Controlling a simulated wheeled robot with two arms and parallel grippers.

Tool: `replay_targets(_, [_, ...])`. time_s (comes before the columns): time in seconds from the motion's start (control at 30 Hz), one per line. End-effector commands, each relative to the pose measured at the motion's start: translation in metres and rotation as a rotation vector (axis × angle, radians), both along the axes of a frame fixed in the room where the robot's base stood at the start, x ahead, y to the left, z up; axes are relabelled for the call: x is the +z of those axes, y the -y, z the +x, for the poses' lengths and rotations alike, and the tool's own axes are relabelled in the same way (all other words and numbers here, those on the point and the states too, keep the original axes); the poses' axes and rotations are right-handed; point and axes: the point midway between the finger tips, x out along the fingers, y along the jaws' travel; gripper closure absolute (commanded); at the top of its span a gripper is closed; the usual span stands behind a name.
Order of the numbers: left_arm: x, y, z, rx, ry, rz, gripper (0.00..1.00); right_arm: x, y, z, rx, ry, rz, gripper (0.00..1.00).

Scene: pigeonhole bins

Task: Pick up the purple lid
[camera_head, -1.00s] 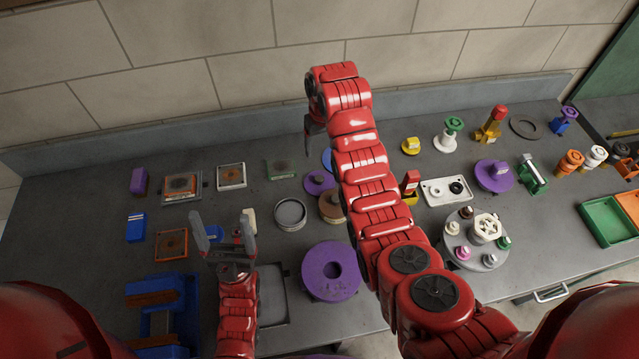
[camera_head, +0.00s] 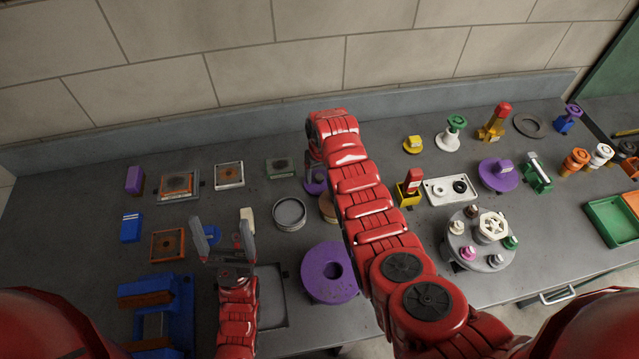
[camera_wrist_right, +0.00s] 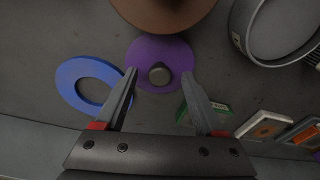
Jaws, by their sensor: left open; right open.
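The purple lid (camera_head: 316,186) is a flat round disc with a dark knob, lying on the bench and partly hidden by my right gripper in the head view. In the right wrist view the purple lid (camera_wrist_right: 160,48) lies between and just beyond the fingertips, its knob centred between them. My right gripper (camera_wrist_right: 159,74) is open and empty, above the lid; its exact height is hard to tell. My left gripper (camera_head: 221,222) is open and empty over the left part of the bench.
A blue ring (camera_wrist_right: 70,82) lies beside the lid, and a brown round object (camera_wrist_right: 165,10) is close to it. A grey round dish (camera_head: 290,213) stands nearby. A large purple ring (camera_head: 331,265) and another purple disc (camera_head: 497,181) are further off.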

Motion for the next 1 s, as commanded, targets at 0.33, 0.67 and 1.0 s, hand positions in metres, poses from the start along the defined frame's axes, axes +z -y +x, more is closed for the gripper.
replay_targets(0.33, [-0.0010, -0.0001, -0.0001, 0.000, 0.001, 0.000, 0.16, -0.0019, 0.0003, 0.0005, -0.001, 0.000, -0.001, 0.51])
replay_targets(0.67, [-0.0011, -0.0001, -0.0001, 0.000, 0.001, 0.000, 0.16, -0.0020, 0.0005, 0.0005, -0.001, 0.000, -0.001, 1.00])
replay_targets(1.0, [-0.0011, -0.0001, -0.0001, 0.000, 0.001, 0.000, 0.16, -0.0020, 0.0005, 0.0004, -0.001, -0.001, -0.001, 1.00])
